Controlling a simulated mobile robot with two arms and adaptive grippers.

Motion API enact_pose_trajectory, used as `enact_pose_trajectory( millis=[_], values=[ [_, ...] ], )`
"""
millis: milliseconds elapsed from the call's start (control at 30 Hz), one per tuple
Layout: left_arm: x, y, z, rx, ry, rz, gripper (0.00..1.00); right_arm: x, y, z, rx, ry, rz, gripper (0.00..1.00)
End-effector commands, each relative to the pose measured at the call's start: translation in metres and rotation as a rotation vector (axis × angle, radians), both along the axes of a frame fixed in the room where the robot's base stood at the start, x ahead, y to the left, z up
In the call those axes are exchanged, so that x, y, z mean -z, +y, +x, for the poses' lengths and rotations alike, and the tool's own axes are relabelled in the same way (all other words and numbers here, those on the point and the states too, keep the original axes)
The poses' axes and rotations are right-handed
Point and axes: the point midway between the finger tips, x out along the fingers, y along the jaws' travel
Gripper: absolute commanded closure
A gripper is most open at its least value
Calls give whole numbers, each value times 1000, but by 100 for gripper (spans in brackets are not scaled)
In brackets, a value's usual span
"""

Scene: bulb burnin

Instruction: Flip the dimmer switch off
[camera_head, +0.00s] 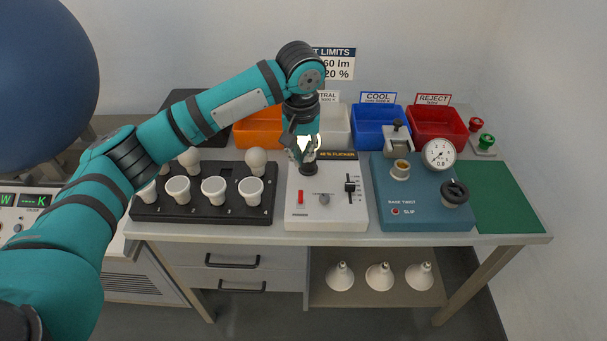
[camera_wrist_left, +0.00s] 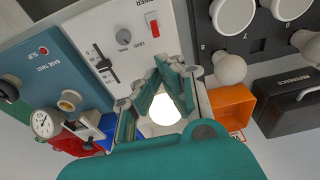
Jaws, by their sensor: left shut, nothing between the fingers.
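The white dimmer box (camera_head: 331,214) stands at the middle of the bench. Its red switch (camera_head: 300,197) is at the front left of the top face; it also shows in the left wrist view (camera_wrist_left: 153,25). A grey knob (camera_head: 324,199) and a black slider (camera_head: 349,186) sit to its right. A glowing bulb (camera_head: 310,142) stands in the dark socket at the back of the box. My left gripper (camera_head: 300,156) is shut and empty, close to the bulb and above and behind the switch. In the wrist view its fingers (camera_wrist_left: 164,72) partly cover the bulb.
A black rack (camera_head: 222,216) with several white sockets and bulbs stands left of the box. A blue-green base-twist tester (camera_head: 430,222) with a gauge stands right. Orange, white, blue and red bins line the back. A green mat (camera_head: 505,200) lies bare at the right.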

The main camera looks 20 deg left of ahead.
Motion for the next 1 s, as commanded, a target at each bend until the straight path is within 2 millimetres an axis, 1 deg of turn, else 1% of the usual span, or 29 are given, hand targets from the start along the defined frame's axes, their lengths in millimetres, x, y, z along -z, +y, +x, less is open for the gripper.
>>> enact_pose_trajectory(
  millis=[33, 100, 167, 267, 433, 533, 633, 733, 833, 1000],
  values=[
    [0, 0, 0, 0, 0, 0, 100, 1, 0, -12, 0, 18, -2, 60],
    [2, 0, 0, 1, 0, 0, 100, 1, -1, -22, 0, 33, -3, 60],
    [6, 0, 1, 1, 1, 1, 100, 1, -1, -25, 0, 36, -3, 60],
    [18, 1, 2, 1, 3, 1, 100, -1, -1, -20, 0, 28, -2, 60],
    [49, 2, 6, 1, 3, 1, 100, -5, 1, 6, 0, -11, 2, 60],
    [66, 3, 10, 1, 2, 2, 100, -7, 3, 15, -1, -26, 6, 60],
    [81, 3, 12, 2, 0, 1, 100, -7, 5, 15, 0, -25, 8, 60],
    [91, 4, 13, 2, 0, 0, 100, -7, 6, 11, 1, -18, 8, 60],
    [97, 4, 14, 3, -1, 1, 100, -7, 6, 4, 1, -8, 7, 60],
    [100, 4, 15, 3, -2, 0, 100, -6, 5, -5, 1, 6, 6, 60]
  ],
)
